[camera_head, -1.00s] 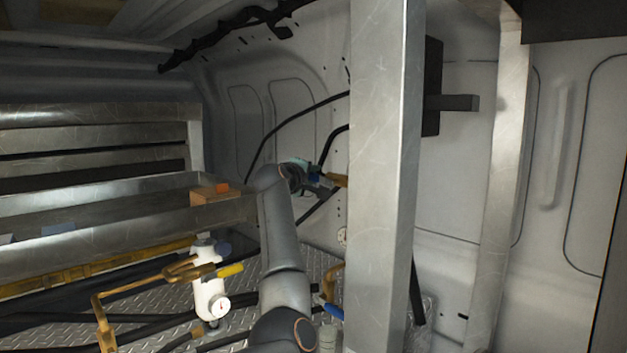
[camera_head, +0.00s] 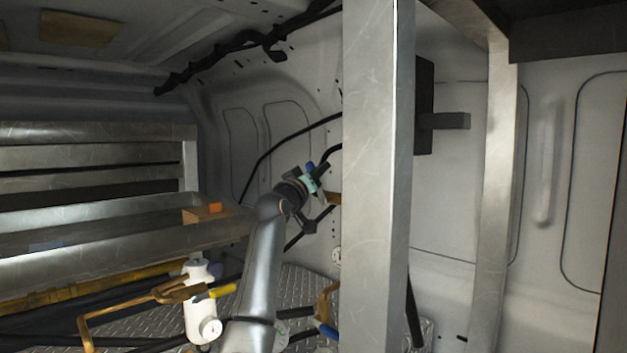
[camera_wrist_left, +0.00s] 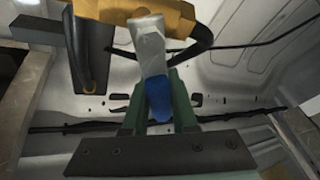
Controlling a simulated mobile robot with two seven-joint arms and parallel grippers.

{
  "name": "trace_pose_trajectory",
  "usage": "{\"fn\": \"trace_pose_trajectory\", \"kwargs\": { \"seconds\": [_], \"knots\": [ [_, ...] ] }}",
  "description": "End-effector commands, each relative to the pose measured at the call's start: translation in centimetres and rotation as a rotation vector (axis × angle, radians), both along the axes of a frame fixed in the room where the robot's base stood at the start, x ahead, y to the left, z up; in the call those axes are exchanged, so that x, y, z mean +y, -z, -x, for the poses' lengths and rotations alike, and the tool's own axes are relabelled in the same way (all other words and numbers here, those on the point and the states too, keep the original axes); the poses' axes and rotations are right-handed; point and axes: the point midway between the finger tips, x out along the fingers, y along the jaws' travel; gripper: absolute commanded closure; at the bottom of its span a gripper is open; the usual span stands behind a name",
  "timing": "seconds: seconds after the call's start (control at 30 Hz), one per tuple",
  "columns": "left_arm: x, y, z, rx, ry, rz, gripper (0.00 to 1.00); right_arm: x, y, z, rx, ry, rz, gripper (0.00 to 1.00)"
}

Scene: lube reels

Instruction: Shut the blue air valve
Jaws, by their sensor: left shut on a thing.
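The blue air valve shows in the left wrist view with a yellow-brass body (camera_wrist_left: 175,18), a grey metal lever (camera_wrist_left: 150,48) and a blue grip (camera_wrist_left: 160,100). My left gripper (camera_head: 315,180) is shut on the lever's blue grip, with its green fingers on either side. In the head view the blue tip (camera_head: 310,167) shows at the jaws. A bit of brass (camera_head: 334,198) shows beside them, partly hidden by the metal post. My right gripper is in neither view.
An upright metal post (camera_head: 375,180) stands just right of my left gripper. A white filter with a gauge (camera_head: 200,310), a yellow-handled valve (camera_head: 222,291) and another blue handle (camera_head: 327,330) are lower down. A metal shelf (camera_head: 90,248) is at left.

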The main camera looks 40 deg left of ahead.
Motion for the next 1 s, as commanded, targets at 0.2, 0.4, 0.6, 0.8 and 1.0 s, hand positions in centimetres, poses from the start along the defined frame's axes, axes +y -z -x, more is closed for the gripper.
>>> {"fn": "trace_pose_trajectory", "kwargs": {
  "seconds": [0.2, 0.4, 0.6, 0.8, 1.0],
  "knots": [
    [-1.2, -0.5, 0.1, -0.014, -0.001, -0.195, 1.00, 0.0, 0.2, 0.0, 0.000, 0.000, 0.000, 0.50],
    [-2.2, -0.8, 0.2, -0.024, -0.001, -0.336, 1.00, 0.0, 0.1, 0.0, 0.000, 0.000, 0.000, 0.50],
    [-3.0, -0.9, 0.2, -0.033, 0.000, -0.432, 1.00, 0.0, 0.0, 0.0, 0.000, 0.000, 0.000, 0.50],
    [-3.3, -1.0, 0.3, -0.038, 0.001, -0.479, 1.00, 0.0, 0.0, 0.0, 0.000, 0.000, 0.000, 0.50],
    [-3.5, -1.0, 0.3, -0.040, 0.001, -0.494, 1.00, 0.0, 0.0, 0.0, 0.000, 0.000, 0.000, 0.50]
  ]
}}
